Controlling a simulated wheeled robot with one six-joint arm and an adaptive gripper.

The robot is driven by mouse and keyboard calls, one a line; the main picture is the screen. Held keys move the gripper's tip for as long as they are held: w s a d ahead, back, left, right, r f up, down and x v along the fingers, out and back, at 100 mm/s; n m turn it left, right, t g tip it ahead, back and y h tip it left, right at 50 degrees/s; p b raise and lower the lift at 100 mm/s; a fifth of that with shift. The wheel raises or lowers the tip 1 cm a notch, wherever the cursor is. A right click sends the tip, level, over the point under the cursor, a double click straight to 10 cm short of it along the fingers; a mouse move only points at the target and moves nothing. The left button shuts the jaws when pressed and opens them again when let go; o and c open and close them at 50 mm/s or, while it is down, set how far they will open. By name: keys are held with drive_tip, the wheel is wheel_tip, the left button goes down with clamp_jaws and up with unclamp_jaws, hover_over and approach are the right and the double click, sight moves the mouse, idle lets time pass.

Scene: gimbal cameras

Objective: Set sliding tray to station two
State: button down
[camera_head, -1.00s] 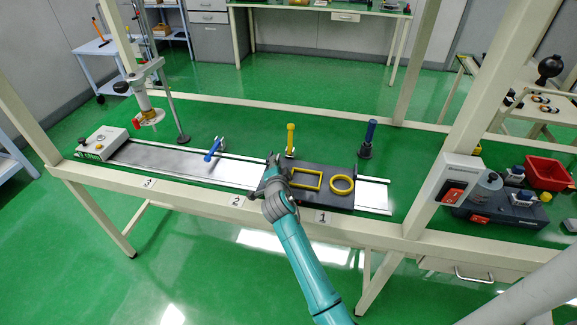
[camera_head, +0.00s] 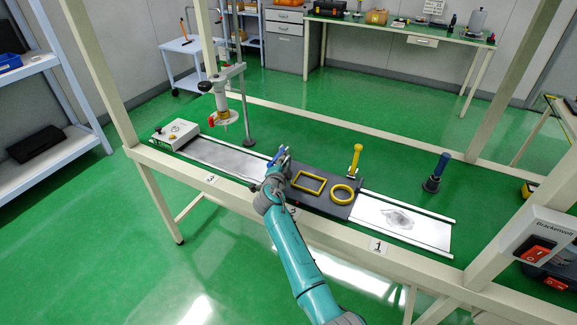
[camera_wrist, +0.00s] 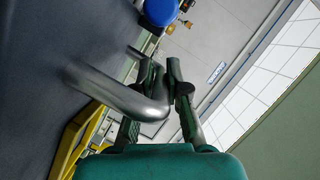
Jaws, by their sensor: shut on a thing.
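The dark grey sliding tray (camera_head: 322,204) sits on the metal rail (camera_head: 225,158), with a yellow rectangular frame (camera_head: 309,182) and a yellow ring (camera_head: 342,194) on top. My gripper (camera_head: 273,180) is at the tray's left end. In the wrist view my gripper (camera_wrist: 160,85) is shut around a bent metal handle (camera_wrist: 115,92). The label 2 (camera_head: 292,210) is by the tray's front edge, partly hidden by my arm. The label 3 (camera_head: 211,179) is to the left and the label 1 (camera_head: 378,246) is to the right of the tray.
A blue-handled lever (camera_head: 277,156) stands close behind my gripper. A yellow-handled lever (camera_head: 356,160) is behind the tray. A blue-handled post (camera_head: 434,172) stands behind the bare right rail. A white box (camera_head: 175,133) closes the rail's left end.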

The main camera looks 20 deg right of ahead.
drive_tip(key=c, duration=1.2)
unclamp_jaws()
drive_tip(key=v, duration=1.2)
